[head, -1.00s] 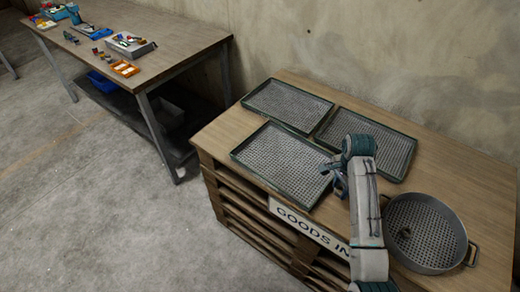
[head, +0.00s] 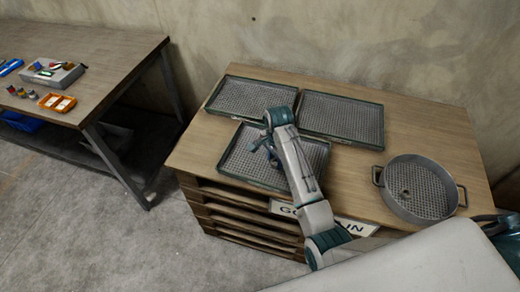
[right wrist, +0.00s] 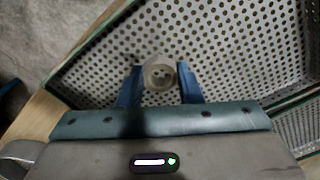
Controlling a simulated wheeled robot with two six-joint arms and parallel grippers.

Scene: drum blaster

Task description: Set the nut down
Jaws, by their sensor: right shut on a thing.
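My right gripper (head: 270,154) is over the front perforated tray (head: 239,166), pointing down. In the right wrist view, its two blue fingers (right wrist: 160,88) are shut on a pale round nut (right wrist: 158,74) with a hole in it. The tray's perforated floor (right wrist: 205,38) lies beneath the nut; I cannot tell whether the nut touches it. In the head view the nut is hidden by the gripper. My left gripper is not in view.
Two more perforated trays, back left (head: 235,95) and back right (head: 345,118), sit behind. A round sieve (head: 436,190) with a small dark object (head: 404,194) in it stands at right on the wooden bench (head: 420,130). Another table (head: 100,62) with coloured parts is at left.

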